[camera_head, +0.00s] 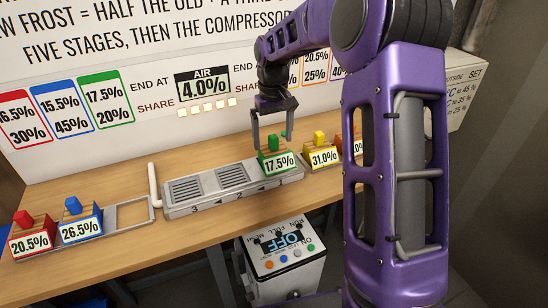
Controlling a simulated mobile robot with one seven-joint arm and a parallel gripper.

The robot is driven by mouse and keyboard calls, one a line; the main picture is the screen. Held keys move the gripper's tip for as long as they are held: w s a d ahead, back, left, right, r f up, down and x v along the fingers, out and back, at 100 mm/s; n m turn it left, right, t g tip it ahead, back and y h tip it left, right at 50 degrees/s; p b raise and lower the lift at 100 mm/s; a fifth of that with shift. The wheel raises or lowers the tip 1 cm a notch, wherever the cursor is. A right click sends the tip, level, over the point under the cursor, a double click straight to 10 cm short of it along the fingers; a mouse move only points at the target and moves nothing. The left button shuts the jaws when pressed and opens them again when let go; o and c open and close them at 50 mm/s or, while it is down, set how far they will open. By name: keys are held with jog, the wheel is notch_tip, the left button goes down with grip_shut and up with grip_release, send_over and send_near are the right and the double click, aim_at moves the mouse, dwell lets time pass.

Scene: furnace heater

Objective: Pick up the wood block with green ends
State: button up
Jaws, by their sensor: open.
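The wood block with green ends (276,163) stands at the right end of the grey slotted tray and bears a 17.5% label with a green peg on top. My gripper (271,146) is open above this block, fingers pointing down. One finger is at the left of the green peg and the other at its right. I cannot tell whether the fingers touch the block. Nothing is held.
The grey slotted tray (208,199) lies on the wooden table (110,180). Red (32,238) and blue (80,222) blocks stand at left beside an empty frame (128,214). A yellow block (321,154) is close right of the green one. A control box (283,262) stands in front.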

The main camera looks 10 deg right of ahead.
aim_at(274, 150)
notch_tip(274, 150, down, 5)
jog(key=shift+d+r, duration=0.15)
jog(key=shift+r, duration=0.05)
jog(key=shift+c, duration=0.2)
jog(key=shift+r, duration=0.1)
jog(key=c, duration=1.3)
